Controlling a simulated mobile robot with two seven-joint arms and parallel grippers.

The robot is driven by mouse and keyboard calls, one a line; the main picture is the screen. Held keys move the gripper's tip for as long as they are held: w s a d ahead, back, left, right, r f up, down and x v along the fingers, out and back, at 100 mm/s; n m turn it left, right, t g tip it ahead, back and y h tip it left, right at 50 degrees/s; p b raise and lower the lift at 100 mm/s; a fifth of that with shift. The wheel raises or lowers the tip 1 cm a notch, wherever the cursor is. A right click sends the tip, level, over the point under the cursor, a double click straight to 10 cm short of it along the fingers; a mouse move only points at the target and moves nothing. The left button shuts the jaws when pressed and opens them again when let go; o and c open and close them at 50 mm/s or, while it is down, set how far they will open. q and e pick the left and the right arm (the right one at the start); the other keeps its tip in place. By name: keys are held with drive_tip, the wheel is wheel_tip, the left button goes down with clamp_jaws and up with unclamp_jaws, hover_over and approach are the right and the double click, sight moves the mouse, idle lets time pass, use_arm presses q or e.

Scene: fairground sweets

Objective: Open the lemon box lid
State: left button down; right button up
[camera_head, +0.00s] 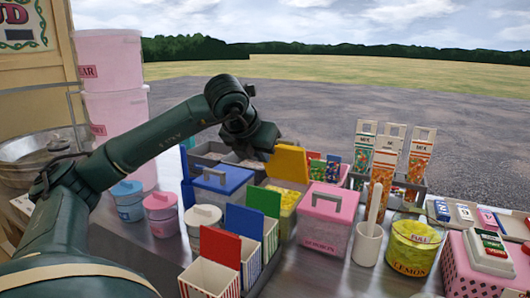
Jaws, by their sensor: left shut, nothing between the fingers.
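The lemon box (289,213) stands in the row of boxes on the counter, with pale yellow contents showing inside. Its yellow lid (291,163) is raised and stands tilted up at the back of the box. My left gripper (266,142) is shut and empty, just above and to the left of the lid's upper edge. Its fingertips are partly hidden, and I cannot tell whether they touch the lid. My right gripper is not in view.
A blue-lidded box (222,178) and a pink-lidded box (328,205) flank the lemon box. Striped cartons (209,278) stand in front. A white pot (367,245) and a yellow lemon tub (410,252) stand to the right. Tall pink tubs (110,62) stand at left.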

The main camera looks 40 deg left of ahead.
sight(277, 155)
use_arm(q)
drive_tip(key=w+f, duration=0.1)
drive_tip(key=w, duration=0.1)
drive_tip(key=w+a+f+p, duration=0.1)
drive_tip(key=w, duration=0.1)
drive_tip(key=w+a+f, duration=0.1)
drive_tip(key=w, duration=0.2)
drive_tip(key=shift+f, duration=0.4)
drive_tip(key=shift+w+a+r+p, duration=0.1)
drive_tip(key=shift+w+r+p, duration=0.05)
drive_tip(key=shift+w+p, duration=0.15)
drive_tip(key=shift+w+a, duration=0.15)
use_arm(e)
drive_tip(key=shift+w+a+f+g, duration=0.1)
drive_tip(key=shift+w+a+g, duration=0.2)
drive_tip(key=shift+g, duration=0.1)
